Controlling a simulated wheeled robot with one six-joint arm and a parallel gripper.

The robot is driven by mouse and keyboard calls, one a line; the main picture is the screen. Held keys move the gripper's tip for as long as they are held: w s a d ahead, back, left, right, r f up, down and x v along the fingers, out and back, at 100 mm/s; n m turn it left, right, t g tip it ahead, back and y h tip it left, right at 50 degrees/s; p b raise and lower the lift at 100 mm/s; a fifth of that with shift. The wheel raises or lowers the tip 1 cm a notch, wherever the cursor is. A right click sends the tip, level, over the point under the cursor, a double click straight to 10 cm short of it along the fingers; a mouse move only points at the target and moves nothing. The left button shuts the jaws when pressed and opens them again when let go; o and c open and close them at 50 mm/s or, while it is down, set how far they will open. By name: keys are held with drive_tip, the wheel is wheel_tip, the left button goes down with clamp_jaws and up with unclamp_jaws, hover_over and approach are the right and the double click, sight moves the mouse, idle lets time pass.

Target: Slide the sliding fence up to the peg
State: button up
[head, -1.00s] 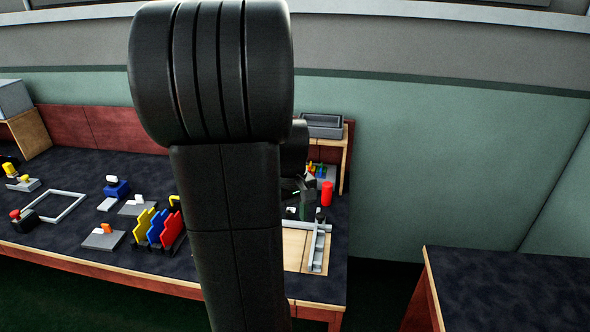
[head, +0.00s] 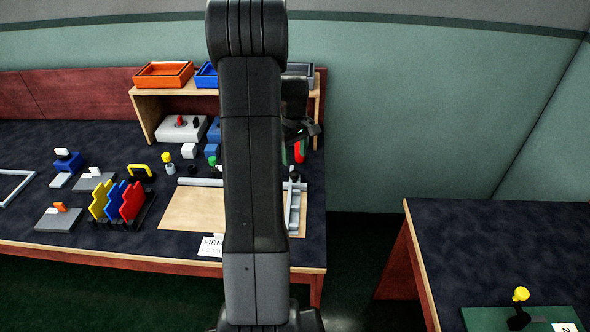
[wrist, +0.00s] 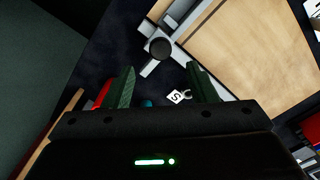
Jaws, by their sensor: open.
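A tan board (head: 190,210) lies on the dark bench, with a grey bar (head: 200,182) along its far edge and a slotted grey rail (head: 294,208) down its right side. A dark round knob (head: 294,175) stands where they meet; it also shows in the wrist view (wrist: 160,47). I cannot tell which grey piece is the sliding fence, nor pick out the peg for certain. My arm hides the board's middle. My gripper (head: 300,135) is beyond the knob, above the bench. In the wrist view my gripper (wrist: 162,85) is open and empty, with the knob ahead of its fingers.
A red cylinder (head: 299,152) stands beside my gripper, and a small white tag marked S (wrist: 176,97) lies between my fingers' lines. A wooden shelf (head: 150,112) with trays is behind. Colored plates in a rack (head: 117,203) stand left. Floor separates a second table (head: 480,235).

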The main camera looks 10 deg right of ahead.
sight(294, 173)
wheel_tip(294, 173, down, 7)
idle(0.3)
